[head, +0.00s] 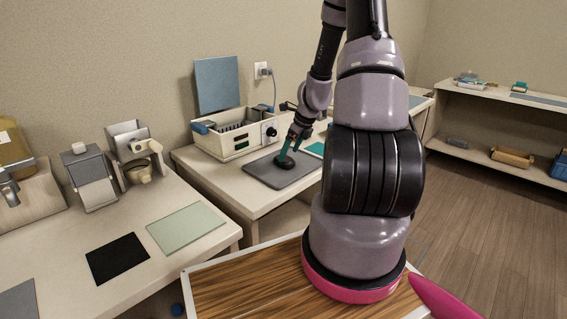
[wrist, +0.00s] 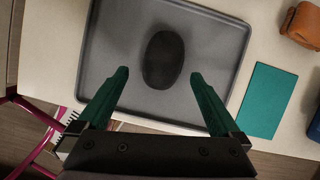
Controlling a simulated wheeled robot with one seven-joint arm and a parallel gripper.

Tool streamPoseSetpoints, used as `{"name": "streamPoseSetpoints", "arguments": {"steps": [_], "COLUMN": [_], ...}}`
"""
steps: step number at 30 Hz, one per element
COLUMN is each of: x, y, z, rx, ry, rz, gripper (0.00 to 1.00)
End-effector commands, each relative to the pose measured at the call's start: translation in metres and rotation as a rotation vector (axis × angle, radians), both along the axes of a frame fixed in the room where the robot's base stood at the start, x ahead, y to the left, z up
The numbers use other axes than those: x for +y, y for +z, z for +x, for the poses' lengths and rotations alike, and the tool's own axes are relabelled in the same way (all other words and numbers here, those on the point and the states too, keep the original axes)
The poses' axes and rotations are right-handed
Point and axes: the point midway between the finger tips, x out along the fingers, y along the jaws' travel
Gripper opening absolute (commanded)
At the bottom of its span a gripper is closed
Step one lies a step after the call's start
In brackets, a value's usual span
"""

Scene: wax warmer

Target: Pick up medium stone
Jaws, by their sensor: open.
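The stone (wrist: 163,60) is black, smooth and oval. It lies on a grey rimmed tray (wrist: 112,75) in the wrist view. In the head view the stone (head: 285,161) shows as a dark shape on the grey tray (head: 266,180) on the table. My gripper (wrist: 160,82) has two green fingers spread apart, one on each side below the stone in the wrist view. The jaws are open and empty. In the head view my gripper (head: 289,147) is just above the stone, and the gap between them is hard to judge.
A beige warmer box (head: 228,139) with a dark knob stands behind the tray. A teal mat (wrist: 270,95) lies right of the tray, with a brown leather-like item (wrist: 303,25) near it. A second table (head: 130,215) at left holds dark and pale green mats.

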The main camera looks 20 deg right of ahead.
Motion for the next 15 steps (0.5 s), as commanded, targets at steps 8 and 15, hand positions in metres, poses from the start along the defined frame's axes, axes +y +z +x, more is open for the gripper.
{"name": "streamPoseSetpoints", "arguments": {"steps": [8, 15], "x": [0.006, 0.007], "y": [-0.034, -0.038], "z": [0.018, 0.020], "rx": [0.002, 0.000], "ry": [0.000, 0.001], "rz": [0.001, 0.000], "gripper": [1.00, 1.00]}}
